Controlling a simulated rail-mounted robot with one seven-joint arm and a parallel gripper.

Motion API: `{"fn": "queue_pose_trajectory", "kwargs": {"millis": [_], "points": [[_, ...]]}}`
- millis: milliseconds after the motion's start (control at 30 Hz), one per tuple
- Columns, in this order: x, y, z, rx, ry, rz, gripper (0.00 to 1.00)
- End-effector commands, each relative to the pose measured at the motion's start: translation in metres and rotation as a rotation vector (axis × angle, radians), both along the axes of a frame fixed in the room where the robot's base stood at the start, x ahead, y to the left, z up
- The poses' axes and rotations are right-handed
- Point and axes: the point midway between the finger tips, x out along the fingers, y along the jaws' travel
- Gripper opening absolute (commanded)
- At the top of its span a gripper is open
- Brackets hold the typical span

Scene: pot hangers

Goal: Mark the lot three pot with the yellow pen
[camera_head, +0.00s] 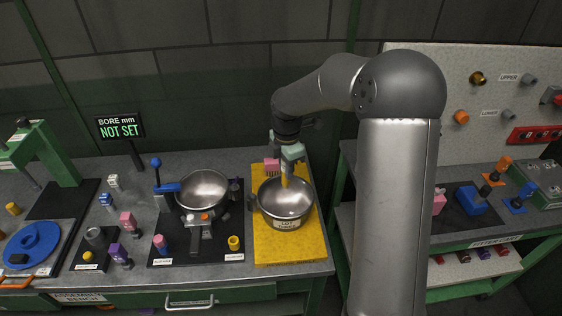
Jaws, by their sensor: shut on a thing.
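A grey metal pot (280,211) stands on a yellow mat (285,251) on the bench. A white label (286,224) on its front seems to read "LOT THREE", though it is small. My gripper (286,168) is above the pot's back part, pointing down. It is shut on the yellow pen (285,181), which is held roughly upright. The pen's lower end shows against the pot's inside; I cannot tell if it touches the metal. The fingertips are small and partly merge with the pen.
Left of the mat, another metal bowl (204,184) sits in a fixture on a black mat (172,247). Several coloured pegs stand around it. A pink block (271,165) is at the yellow mat's back. A "NOT SET" display (120,130) stands behind. My arm hides the bench's right end.

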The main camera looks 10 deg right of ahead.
Motion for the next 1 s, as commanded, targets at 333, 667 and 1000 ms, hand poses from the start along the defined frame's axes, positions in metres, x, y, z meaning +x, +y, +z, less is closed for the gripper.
{"fn": "queue_pose_trajectory", "kwargs": {"millis": [333, 667, 1000], "points": [[0.0, -0.001, -0.039, -0.002, 0.002, -0.001, 0.0], [0.0, -0.001, -0.073, -0.001, 0.001, -0.001, 0.0], [0.0, -0.001, -0.104, -0.001, 0.0, 0.0, 0.0]]}}
